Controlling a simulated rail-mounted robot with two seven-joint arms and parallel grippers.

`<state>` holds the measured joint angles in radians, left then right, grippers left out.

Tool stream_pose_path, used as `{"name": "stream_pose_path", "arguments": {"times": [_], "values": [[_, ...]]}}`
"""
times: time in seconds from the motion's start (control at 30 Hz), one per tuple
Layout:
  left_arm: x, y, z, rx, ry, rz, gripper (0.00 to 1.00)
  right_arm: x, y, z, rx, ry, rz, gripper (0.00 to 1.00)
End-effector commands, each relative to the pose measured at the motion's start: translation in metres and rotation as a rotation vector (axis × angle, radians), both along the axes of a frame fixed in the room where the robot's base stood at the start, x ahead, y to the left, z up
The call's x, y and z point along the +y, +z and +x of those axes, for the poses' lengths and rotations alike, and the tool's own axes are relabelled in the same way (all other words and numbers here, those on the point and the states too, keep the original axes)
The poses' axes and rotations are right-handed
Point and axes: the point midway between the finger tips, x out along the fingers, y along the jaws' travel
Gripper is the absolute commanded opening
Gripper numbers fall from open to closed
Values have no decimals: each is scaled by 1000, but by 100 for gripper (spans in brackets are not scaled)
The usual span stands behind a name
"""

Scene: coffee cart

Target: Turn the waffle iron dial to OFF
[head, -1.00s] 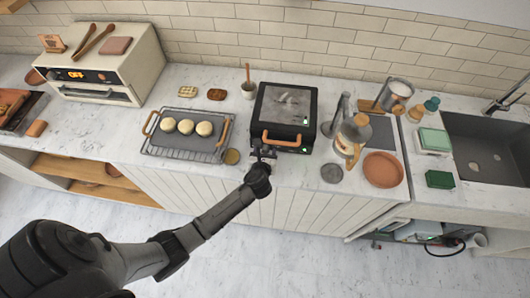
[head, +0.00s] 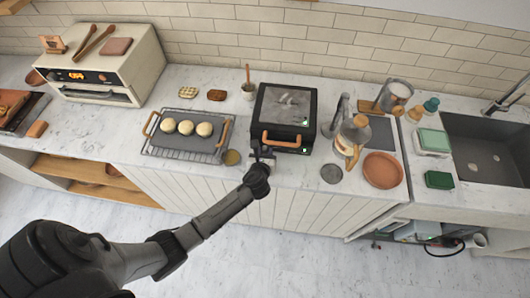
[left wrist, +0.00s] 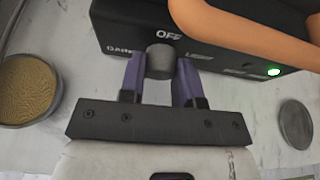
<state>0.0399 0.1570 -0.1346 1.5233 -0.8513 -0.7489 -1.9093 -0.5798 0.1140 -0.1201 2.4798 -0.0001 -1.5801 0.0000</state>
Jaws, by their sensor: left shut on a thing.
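The waffle iron (head: 285,115) is a black box with a wooden handle (head: 281,141) at its front, standing on the counter. In the left wrist view its front face shows the word OFF above a grey round dial (left wrist: 161,62), with DARK to the left and fainter lettering to the right. A lit green light (left wrist: 274,71) is on the right of the face. My left gripper (head: 262,157) is at the front of the iron; its purple fingers (left wrist: 160,82) are shut on the dial, one on each side. The dial's pointer mark cannot be made out. My right gripper is not in view.
A round tan-filled tin (left wrist: 25,88) stands left of the gripper and a grey disc (left wrist: 296,124) right of it. A rack with buns (head: 190,150) is to the left. A kettle (head: 352,135) and terracotta plate (head: 383,170) are to the right.

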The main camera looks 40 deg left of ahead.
Motion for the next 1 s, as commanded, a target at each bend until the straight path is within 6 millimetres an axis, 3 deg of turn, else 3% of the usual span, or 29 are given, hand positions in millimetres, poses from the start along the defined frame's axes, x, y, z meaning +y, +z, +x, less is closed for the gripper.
{"name": "stream_pose_path", "arguments": {"times": [0.23, 0.6, 1.0], "values": [[1, 0, -1, -92, -1, -146, 7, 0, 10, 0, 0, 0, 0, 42], [2, -2, -2, -230, 0, -356, 7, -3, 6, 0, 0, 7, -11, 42], [2, -2, -2, -296, 0, -458, 7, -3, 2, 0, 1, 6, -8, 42]]}}
